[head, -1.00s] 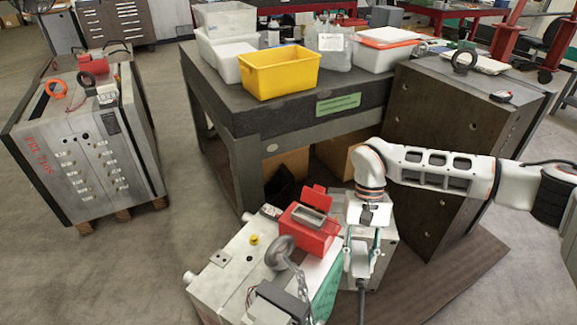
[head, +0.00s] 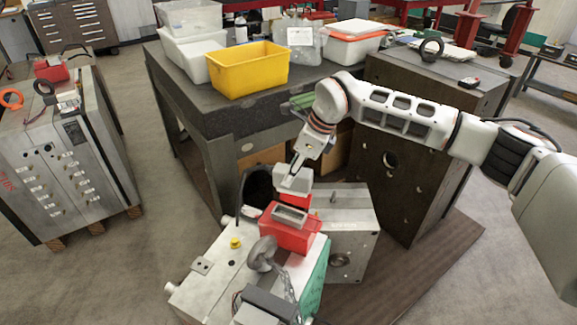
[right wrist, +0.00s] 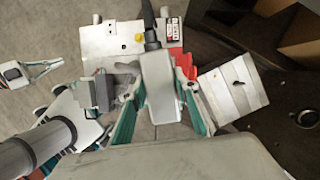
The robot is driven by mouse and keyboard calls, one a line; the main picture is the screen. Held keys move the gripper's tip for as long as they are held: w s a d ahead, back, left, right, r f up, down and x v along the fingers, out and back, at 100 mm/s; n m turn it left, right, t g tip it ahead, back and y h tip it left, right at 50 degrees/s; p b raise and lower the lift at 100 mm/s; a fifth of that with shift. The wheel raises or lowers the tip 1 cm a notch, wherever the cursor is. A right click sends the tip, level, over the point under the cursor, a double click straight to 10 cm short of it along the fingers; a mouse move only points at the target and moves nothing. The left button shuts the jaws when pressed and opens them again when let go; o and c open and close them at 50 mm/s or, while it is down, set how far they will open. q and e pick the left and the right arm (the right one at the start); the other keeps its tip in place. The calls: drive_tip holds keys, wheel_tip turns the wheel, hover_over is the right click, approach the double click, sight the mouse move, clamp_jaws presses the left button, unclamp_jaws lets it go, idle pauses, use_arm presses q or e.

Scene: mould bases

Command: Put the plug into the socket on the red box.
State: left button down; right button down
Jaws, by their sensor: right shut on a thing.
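My right gripper (head: 293,183) is shut on a pale grey plug (head: 292,180), above and just behind the red box (head: 290,236). In the right wrist view the plug (right wrist: 158,88) sits between the green-edged fingers, with its black cable (right wrist: 150,25) running up from it. In the head view the cable (head: 257,178) loops to the left. The red box stands on a pale metal mould base (head: 212,275). Its socket (head: 289,214) is a grey-rimmed opening on top, with the red lid behind it. The plug is apart from the socket.
A metal lifting eye (head: 262,252) with a chain stands just in front of the red box. A yellow knob (head: 235,243) is to its left. A dark table (head: 215,118) with a yellow bin (head: 248,70) and a tall dark block (head: 415,190) stand behind.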

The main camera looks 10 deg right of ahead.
drive_tip(key=shift+w+a+r+m, duration=0.3)
drive_tip(key=shift+w+r+m, duration=0.35)
drive_tip(key=shift+m, duration=0.25)
drive_tip(key=shift+f+b, duration=1.3)
drive_tip(key=shift+f, duration=0.7)
drive_tip(key=shift+f+b, duration=1.15)
drive_tip(key=shift+f, duration=2.25)
drive_tip(key=shift+w, duration=0.1)
drive_tip(key=shift+f, duration=0.25)
drive_tip(key=shift+a+f, duration=0.1)
drive_tip(key=shift+f, duration=0.5)
